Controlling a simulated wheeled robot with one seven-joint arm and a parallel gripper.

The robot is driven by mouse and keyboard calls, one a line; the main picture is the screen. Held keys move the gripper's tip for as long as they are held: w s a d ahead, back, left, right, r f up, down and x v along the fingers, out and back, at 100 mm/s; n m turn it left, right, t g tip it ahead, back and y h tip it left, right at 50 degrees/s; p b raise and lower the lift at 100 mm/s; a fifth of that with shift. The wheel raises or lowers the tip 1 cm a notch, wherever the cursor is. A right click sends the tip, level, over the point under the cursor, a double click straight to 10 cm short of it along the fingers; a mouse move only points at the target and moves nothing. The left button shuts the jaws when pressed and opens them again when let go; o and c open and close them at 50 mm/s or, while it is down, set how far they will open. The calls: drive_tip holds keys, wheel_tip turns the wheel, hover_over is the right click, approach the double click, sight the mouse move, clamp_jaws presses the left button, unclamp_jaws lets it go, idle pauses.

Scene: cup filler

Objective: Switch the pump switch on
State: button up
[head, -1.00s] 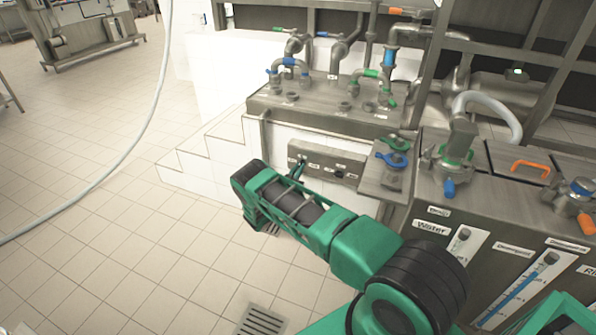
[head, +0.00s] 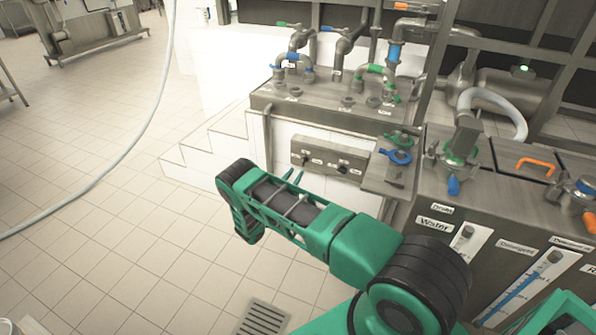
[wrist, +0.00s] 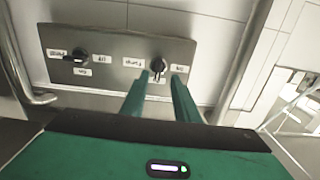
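A grey metal switch panel (head: 326,157) is fixed to the white tiled wall. It also fills the upper left of the wrist view (wrist: 115,62). It carries a left black knob (wrist: 75,56), whose handle lies roughly sideways, and a right black knob (wrist: 158,65), whose handle points roughly down. The small labels beside them are too blurred to tell surely which is the pump switch. My gripper (wrist: 159,78) is open and empty, its two green fingers apart. In the wrist view the right knob shows between the fingertips. In the head view my gripper (head: 293,176) is just short of the panel.
Pipes with blue and green valves stand on a metal ledge (head: 335,115) above the panel. A side shelf (head: 387,182) with a blue handle (head: 395,156) juts out to the right. Metal tanks stand further right. A pipe (wrist: 243,60) runs right of the panel.

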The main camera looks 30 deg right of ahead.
drive_tip(key=shift+v, duration=1.55)
drive_tip(key=shift+d, duration=0.1)
